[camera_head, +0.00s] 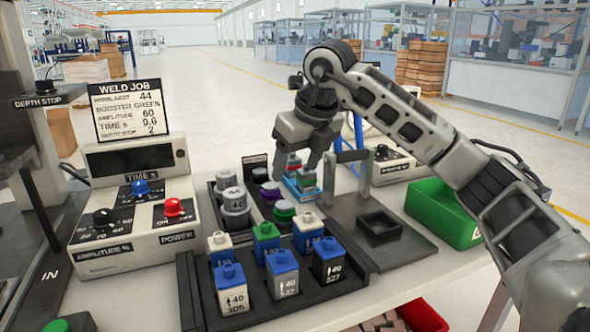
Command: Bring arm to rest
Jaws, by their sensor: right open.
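My right arm (400,110) comes in from the right, arches over the bench and bends down at its wrist. My right gripper (298,162) points down with its fingers apart. It hangs in front of a small blue rack (303,193) with coloured parts, and nothing shows clearly held between the fingers. Whether it touches the parts behind it cannot be told. My left gripper is not in view.
A black tray (352,283) holds several capped blocks; behind it a dark tray (213,200) holds round parts. A grey fixture (408,243) with an upright frame stands right. A green bin (440,212), the control box (130,238) and a red bin (425,317) surround the work area.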

